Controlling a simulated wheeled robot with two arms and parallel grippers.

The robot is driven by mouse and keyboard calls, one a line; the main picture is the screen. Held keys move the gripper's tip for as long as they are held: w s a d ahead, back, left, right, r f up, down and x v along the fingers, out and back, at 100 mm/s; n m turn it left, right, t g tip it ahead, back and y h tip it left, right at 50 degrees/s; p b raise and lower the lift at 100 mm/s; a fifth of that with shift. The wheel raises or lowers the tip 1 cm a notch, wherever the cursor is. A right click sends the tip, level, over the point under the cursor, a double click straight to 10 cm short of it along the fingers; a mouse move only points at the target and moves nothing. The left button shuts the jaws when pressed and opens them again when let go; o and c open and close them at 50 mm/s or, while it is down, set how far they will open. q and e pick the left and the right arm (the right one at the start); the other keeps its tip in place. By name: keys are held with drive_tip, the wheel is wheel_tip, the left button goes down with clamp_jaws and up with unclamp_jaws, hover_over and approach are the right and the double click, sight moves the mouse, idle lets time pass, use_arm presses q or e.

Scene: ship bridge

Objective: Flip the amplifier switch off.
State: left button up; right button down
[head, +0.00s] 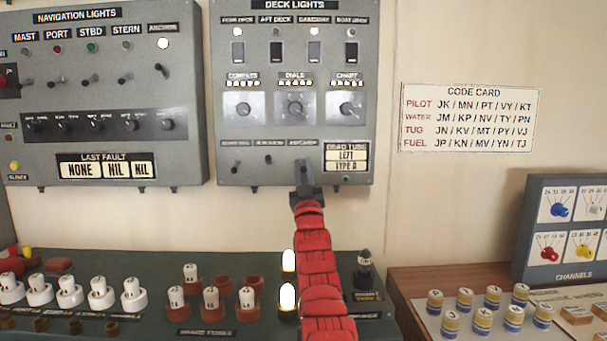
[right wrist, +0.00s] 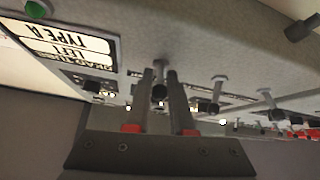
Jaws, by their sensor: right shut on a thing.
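The deck lights panel (head: 225,105) hangs on the wall and has a row of small toggle switches near its bottom edge. The labels over them are too small to read, so I cannot tell by label which is the amplifier switch. My right gripper (head: 304,172) is at the rightmost toggle of this row and hides most of it. In the right wrist view the two fingers (right wrist: 160,100) stand either side of that toggle switch (right wrist: 158,91), shut on it. My left gripper is not in view.
Two other toggles (head: 268,159) sit just left of my gripper. The dead tube display (head: 346,158) is close on its right. Below, a console (head: 140,265) carries several tubes.

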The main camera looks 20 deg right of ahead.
drive_tip(key=shift+t, duration=0.3)
idle(0.5)
drive_tip(key=c, duration=0.9)
unclamp_jaws()
drive_tip(key=shift+c, duration=0.2)
drive_tip(key=shift+s+f, duration=0.1)
drive_tip(key=shift+f, duration=0.15)
